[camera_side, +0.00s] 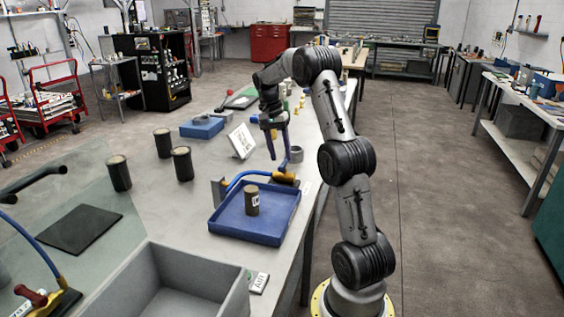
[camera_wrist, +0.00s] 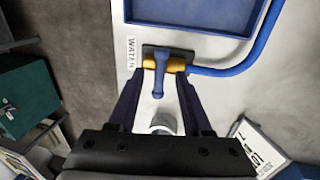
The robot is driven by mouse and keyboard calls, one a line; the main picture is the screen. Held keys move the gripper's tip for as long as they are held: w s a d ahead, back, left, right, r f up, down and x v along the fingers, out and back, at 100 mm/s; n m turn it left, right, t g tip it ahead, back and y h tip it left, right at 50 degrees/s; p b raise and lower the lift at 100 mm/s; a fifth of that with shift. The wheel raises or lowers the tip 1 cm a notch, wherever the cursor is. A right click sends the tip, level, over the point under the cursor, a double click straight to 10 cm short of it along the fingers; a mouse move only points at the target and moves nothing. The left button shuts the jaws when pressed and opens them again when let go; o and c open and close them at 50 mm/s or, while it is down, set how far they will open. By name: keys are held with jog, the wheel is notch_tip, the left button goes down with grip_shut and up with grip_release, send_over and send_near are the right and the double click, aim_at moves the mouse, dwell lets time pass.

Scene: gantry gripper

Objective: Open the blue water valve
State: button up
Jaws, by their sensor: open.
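The water valve has a yellow body (camera_side: 284,178) on the table beside the blue tray, and it shows in the wrist view (camera_wrist: 174,64) with a WATER label (camera_wrist: 131,52) to its left. Its blue handle (camera_wrist: 159,75) points down the picture, across the yellow body. A blue hose (camera_side: 240,178) runs from the valve past the tray. My gripper (camera_side: 278,157) points down above the valve, with its fingers spread. In the wrist view, its fingertips (camera_wrist: 158,78) lie to either side of the handle, apparently without gripping it. Whether a finger touches it, I cannot tell.
The blue tray (camera_side: 222,226) holds a dark labelled can (camera_side: 252,202). A grey round part (camera_side: 296,154) stands close behind the valve. A white sign (camera_side: 242,141) and several dark cans stand to the left. A grey bin (camera_side: 215,268) is at the front.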

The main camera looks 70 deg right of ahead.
aim_at(283, 164)
jog(key=shift+s+f, duration=0.15)
jog(key=shift+f, duration=0.65)
jog(key=shift+s+f, duration=0.15)
jog(key=shift+f, duration=0.65)
grip_shut()
